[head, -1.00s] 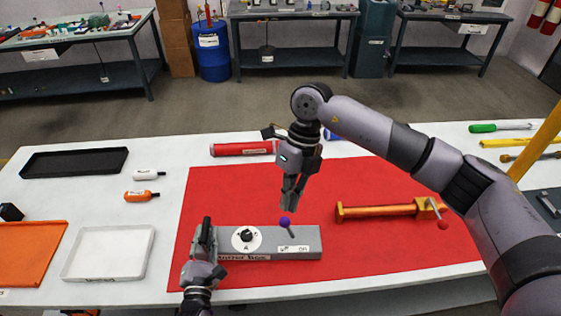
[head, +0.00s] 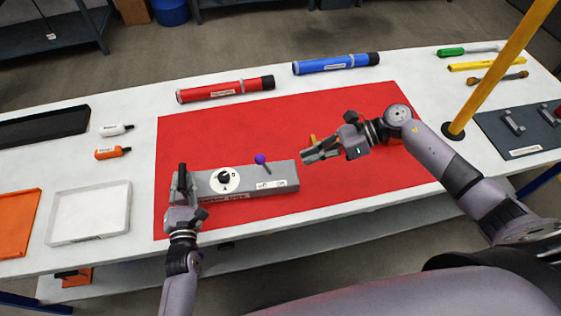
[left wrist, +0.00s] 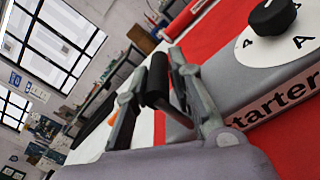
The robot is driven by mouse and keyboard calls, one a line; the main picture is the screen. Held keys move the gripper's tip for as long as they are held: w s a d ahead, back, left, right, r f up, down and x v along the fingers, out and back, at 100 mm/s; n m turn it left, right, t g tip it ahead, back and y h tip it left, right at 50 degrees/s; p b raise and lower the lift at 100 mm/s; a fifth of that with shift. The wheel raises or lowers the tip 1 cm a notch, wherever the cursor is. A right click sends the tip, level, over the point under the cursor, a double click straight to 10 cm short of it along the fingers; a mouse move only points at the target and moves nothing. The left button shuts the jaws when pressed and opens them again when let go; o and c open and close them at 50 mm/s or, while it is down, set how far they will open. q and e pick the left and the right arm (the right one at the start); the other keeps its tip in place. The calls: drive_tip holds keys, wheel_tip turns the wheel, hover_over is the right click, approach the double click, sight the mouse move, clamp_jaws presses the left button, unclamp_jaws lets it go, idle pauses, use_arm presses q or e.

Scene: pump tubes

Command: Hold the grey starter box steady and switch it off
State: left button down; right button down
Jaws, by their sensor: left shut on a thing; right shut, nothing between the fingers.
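The grey starter box (head: 245,179) lies on the red mat in the head view. Its top has a white dial with a black knob (head: 224,177), a lever with a purple ball (head: 260,158), and a label with "off" on the left and "on" on the right. The lever leans left, toward the "off" side. My left gripper (head: 182,181) is shut on the box's left end; the left wrist view shows its fingers (left wrist: 168,88) beside the box (left wrist: 240,80). My right gripper (head: 306,157) is shut and empty, right of the ball and apart from it, pointing left.
The red mat (head: 340,115) is bare behind the box. An orange tool (head: 393,140) is partly hidden behind my right gripper. A red tube (head: 225,91) and a blue tube (head: 335,64) lie behind the mat. A yellow post (head: 500,65) stands right; a white tray (head: 90,212) lies left.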

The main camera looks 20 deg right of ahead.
use_arm(q)
drive_tip(key=shift+s+f, duration=0.1)
drive_tip(key=shift+f, duration=0.15)
use_arm(e)
drive_tip(key=d+f+t, duration=0.2)
drive_tip(key=d, duration=0.3)
approach(264, 165)
drive_tip(key=f, duration=0.3)
drive_tip(key=shift+s+a+f+n, duration=0.15)
drive_tip(key=shift+a+f+n, duration=0.15)
drive_tip(key=shift+f+n, duration=0.1)
drive_tip(key=a, duration=0.2)
drive_tip(key=w+a, duration=0.1)
drive_tip(key=shift+a+r, duration=0.1)
drive_tip(key=shift+r, duration=0.3)
drive_tip(key=shift+w+a+r, duration=0.1)
drive_tip(key=shift+w+a, duration=0.1)
drive_tip(key=shift+a, duration=0.15)
drive_tip(key=shift+w+a+r, duration=0.1)
drive_tip(key=shift+a+r, duration=0.05)
drive_tip(key=shift+a, duration=0.35)
drive_tip(key=shift+w+a+r, duration=0.1)
drive_tip(key=shift+a+r, duration=0.05)
drive_tip(key=shift+a, duration=0.35)
drive_tip(key=shift+d+f, duration=0.1)
